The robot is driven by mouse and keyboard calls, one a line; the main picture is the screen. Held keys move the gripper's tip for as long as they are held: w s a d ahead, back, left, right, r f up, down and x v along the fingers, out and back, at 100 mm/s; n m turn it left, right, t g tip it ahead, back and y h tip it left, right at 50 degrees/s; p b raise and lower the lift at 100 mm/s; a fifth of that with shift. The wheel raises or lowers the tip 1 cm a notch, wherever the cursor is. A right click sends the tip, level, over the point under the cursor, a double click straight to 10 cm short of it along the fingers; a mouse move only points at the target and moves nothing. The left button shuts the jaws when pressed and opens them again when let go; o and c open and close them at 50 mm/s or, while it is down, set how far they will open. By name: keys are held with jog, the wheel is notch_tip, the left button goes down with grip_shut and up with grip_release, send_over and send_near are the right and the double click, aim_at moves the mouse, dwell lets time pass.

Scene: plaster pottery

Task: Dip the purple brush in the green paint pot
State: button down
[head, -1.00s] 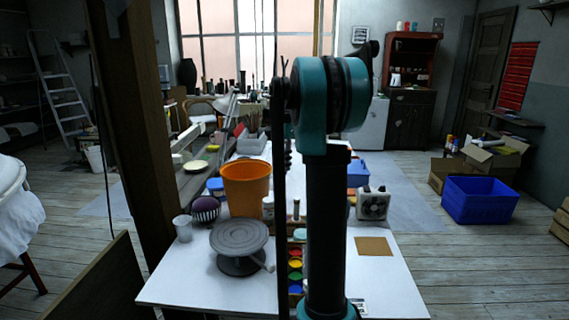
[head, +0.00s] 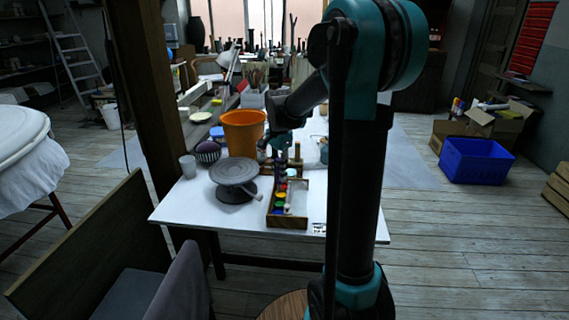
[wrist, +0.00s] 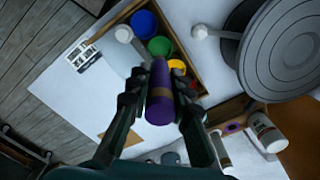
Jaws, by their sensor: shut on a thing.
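My gripper (wrist: 160,82) is shut on the purple brush (wrist: 160,108), which I see nearly end-on in the wrist view, pointing away from the camera. The brush's far end is hidden. The green paint pot (wrist: 160,46) is just beyond the brush in the wrist view, between the blue pot (wrist: 144,24) and the yellow pot (wrist: 178,64). I cannot tell the brush's height above the pots. In the head view the gripper is small and dark behind the tray.
The paint tray (head: 289,221) lies near the table's front edge. White bottles (wrist: 265,130) stand close by. The front-left table (head: 190,205) is bare.

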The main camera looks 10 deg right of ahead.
aim_at(280, 184)
jog(key=shift+f, duration=3.45)
jog(key=shift+r, duration=0.1)
jog(key=shift+r, duration=3.45)
